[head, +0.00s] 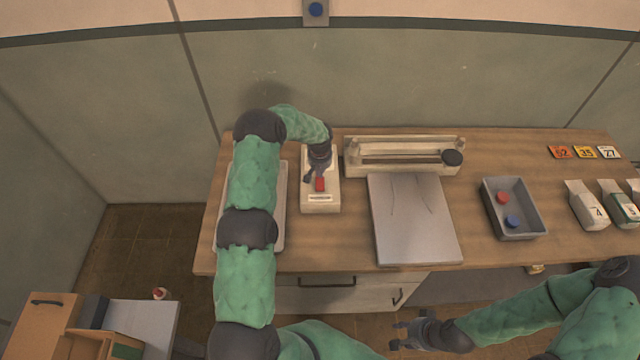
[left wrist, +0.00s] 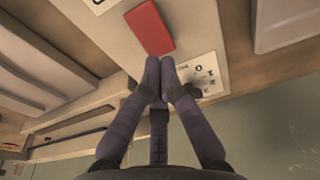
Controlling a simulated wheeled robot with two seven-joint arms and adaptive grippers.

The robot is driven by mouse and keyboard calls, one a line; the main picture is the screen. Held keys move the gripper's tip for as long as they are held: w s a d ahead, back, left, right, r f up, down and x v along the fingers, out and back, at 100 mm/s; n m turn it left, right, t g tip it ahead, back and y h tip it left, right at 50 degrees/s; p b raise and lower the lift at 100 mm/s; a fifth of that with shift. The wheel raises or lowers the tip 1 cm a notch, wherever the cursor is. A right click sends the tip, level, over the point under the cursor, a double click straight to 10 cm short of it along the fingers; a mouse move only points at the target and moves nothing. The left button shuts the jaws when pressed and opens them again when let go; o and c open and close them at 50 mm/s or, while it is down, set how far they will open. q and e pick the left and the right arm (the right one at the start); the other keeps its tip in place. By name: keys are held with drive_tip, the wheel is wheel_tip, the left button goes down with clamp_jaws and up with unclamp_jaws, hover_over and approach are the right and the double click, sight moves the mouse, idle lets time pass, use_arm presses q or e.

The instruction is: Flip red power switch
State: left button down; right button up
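The red power switch (head: 320,184) is a small red rocker on a cream box (head: 321,206) that stands on the wooden table. In the left wrist view the red switch (left wrist: 150,27) lies just beyond my fingertips, with a white label plate (left wrist: 203,72) beside it. My left gripper (head: 314,177) reaches down over the box right by the switch. In the left wrist view its fingertips (left wrist: 160,65) are together with nothing between them; whether they touch the switch I cannot tell. My right gripper (head: 400,330) is low in front of the table, away from the switch, with its fingers apart and empty.
A light tray (head: 281,215) lies left of the box, partly under my left arm. A cream device with a black knob (head: 398,156) and a grey panel (head: 415,220) are to the right. A grey bin (head: 514,226) holds red and blue pieces.

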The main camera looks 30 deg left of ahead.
sight(320, 180)
use_arm(q)
drive_tip(key=shift+f+b, duration=1.45)
drive_tip(key=shift+f, duration=0.05)
idle(1.2)
drive_tip(key=shift+s+d+f, duration=0.1)
drive_tip(key=shift+f, duration=0.2)
drive_tip(key=shift+r, duration=0.1)
drive_tip(key=shift+r+p, duration=0.7)
drive_tip(key=shift+r, duration=2.8)
